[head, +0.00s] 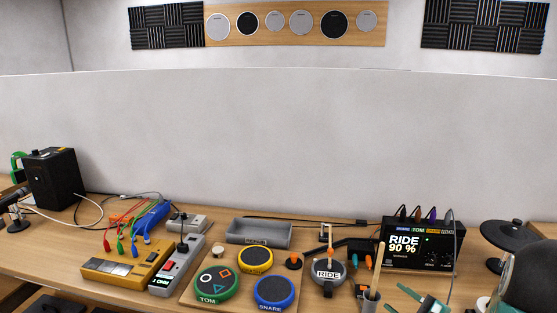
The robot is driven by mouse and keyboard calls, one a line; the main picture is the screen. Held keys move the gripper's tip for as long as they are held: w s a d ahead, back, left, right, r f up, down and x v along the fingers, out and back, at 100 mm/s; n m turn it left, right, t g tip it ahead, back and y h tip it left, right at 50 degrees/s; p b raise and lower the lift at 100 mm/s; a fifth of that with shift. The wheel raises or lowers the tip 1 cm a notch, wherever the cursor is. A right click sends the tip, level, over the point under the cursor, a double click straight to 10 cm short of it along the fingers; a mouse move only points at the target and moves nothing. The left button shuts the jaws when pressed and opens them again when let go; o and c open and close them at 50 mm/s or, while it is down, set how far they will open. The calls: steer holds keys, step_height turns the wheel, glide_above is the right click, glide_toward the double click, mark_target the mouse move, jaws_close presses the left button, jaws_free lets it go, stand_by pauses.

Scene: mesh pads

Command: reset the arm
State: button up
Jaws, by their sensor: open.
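My gripper (422,300) is at the bottom right edge, partly cut off by the frame. Its teal jaws are apart and nothing shows between them. My dark, rounded arm link (530,275) fills the lower right corner. The gripper is in front of the black display box (423,243), which reads "RIDE 90 %", and right of a grey cup (371,301) holding sticks. The rest of the arm is out of frame.
A wooden board carries the green TOM pad (217,286), a yellow pad (255,260) and the blue SNARE pad (273,291). The grey RIDE pad (327,272) is right of them. A grey tray (259,232) sits behind. A yellow device (126,265) stands left.

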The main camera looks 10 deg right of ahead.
steer(key=s+a+r+n+g+y, duration=0.1)
steer(key=s+a+r+n+g, duration=0.2)
steer(key=a, duration=0.5)
steer(key=s+a+r+n+g+y, duration=0.1)
steer(key=s+a+n+g, duration=0.2)
steer(key=a+n+g, duration=0.3)
steer(key=s+a+r+n+g+y, duration=0.1)
steer(key=s+a+r+n+g, duration=0.25)
steer(key=a, duration=0.55)
steer(key=s+r+n+t+h, duration=0.2)
steer(key=s+r+n+h, duration=0.3)
steer(key=s+n+h, duration=0.3)
steer(key=shift+s+d+r+n+h, duration=0.3)
steer(key=shift+s+d+n+h, duration=0.1)
steer(key=shift+n, duration=0.35)
